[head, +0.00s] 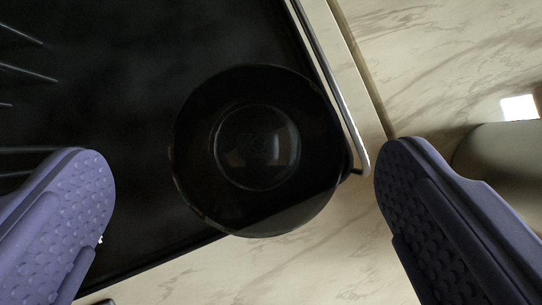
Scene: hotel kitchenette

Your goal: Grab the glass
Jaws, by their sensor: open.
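The glass (258,205) is a round, dark see-through vessel seen from above, in the middle of the head view. It appears to stand over the front right corner of a black tray or rack, with its lower edge over the pale marble. My gripper (242,160) is open, with one purple fingertip left of the glass and the other to its right. Both fingers are apart from the glass in the picture. How far the fingertips are above it, I cannot tell.
The black rack (90,110) has metal prongs at left and a wire rail (335,85) along its right edge. Pale marble counter (430,60) lies to the right and below. A greyish rounded object (500,155) sits at far right, close to the right finger.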

